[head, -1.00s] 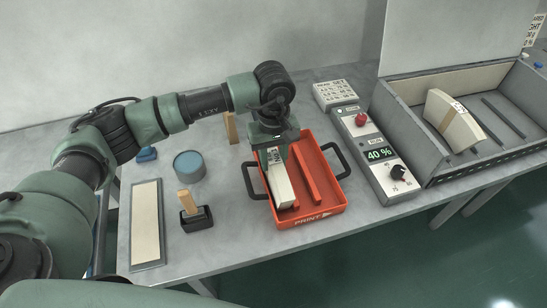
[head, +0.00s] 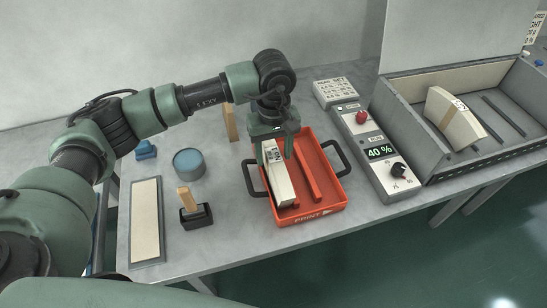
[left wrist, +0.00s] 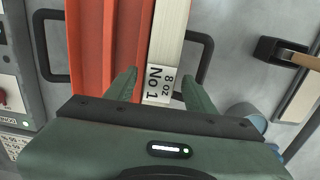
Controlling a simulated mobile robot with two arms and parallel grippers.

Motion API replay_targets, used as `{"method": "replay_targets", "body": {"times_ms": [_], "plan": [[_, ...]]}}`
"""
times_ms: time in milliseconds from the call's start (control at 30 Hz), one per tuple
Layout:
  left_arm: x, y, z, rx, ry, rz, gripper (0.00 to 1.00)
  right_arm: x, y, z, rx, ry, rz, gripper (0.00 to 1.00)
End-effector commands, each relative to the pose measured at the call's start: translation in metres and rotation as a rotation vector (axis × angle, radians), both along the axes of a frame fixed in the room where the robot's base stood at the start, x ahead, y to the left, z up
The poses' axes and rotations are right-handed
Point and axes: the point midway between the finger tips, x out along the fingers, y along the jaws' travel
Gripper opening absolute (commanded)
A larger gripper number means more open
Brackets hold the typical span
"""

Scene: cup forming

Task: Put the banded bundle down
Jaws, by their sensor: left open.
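A pale bundle (head: 282,188) with a white "8 oz No 1" label lies in the left lane of the orange tray (head: 327,190). In the left wrist view, the bundle (left wrist: 170,32) runs away from me with its labelled end nearest. My left gripper (head: 277,150) is over the tray's back end. Its fingers are spread, one on each side of the labelled end, with gaps showing in the left wrist view (left wrist: 160,85). Any band on this bundle is hard to make out. My right gripper is not in view.
A blue-topped tin (head: 189,163), stamp (head: 188,202) and framed pad (head: 147,222) are left of the tray.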

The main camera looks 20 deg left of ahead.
Motion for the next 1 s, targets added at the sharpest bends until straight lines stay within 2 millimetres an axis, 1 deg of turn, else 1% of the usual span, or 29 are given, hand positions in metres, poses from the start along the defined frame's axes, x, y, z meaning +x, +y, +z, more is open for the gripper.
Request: {"method": "replay_targets", "body": {"times_ms": [33,100,300,400,500,667,1000], "plan": [[0.002,0.000,0.009,0.000,-0.007,0.000,0.54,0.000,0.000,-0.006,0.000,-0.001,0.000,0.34],[0.002,0.000,0.024,0.000,-0.007,0.001,0.54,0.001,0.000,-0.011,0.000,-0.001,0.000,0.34],[0.001,0.000,0.067,0.001,-0.004,0.000,0.54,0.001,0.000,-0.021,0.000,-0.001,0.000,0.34],[0.001,0.000,0.083,0.002,-0.002,-0.001,0.54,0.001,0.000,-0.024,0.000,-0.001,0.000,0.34],[0.000,0.000,0.093,0.001,-0.001,-0.001,0.54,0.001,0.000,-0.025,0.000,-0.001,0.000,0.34],[0.000,0.000,0.100,0.002,0.000,0.000,0.54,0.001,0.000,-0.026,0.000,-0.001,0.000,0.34],[0.000,0.000,0.100,0.002,0.001,0.000,0.54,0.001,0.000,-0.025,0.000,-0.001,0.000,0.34]]}}
